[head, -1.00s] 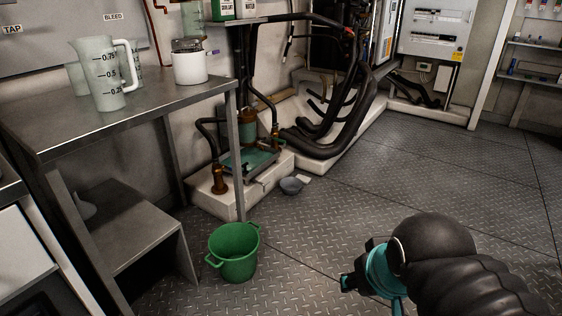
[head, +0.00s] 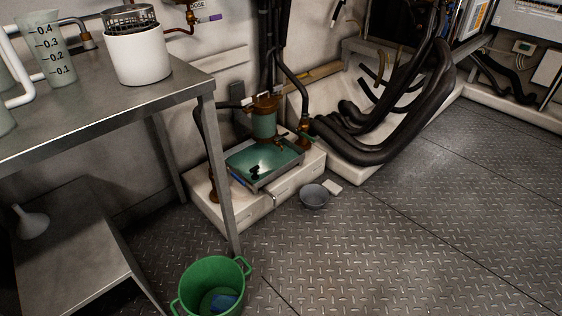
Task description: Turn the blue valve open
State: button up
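I cannot clearly make out a blue valve in the head view. A teal canister with brass-coloured ends (head: 264,122) stands at the back of a teal tray (head: 268,158) on a white plinth, with dark hoses running to it. A brass fitting (head: 304,126) sits on the pipe to its right. A small black part shows in the tray. At the top, a copper pipe with a fitting (head: 190,16) comes out of the wall beside a purple-marked label. My gripper is not in view.
A steel table (head: 110,108) with jugs and a white pot (head: 138,58) stands at left, its leg in front of the plinth. A green bucket (head: 240,285) and a grey bowl (head: 313,197) are on the floor. Black hoses (head: 390,140) curve behind. The floor at right is clear.

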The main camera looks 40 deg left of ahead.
aim_at(233, 174)
jog(key=u, duration=0.3)
jog(key=i, duration=1)
jog(key=u, duration=1.35)
jog(key=i, duration=0.65)
jog(key=u, duration=0.7)
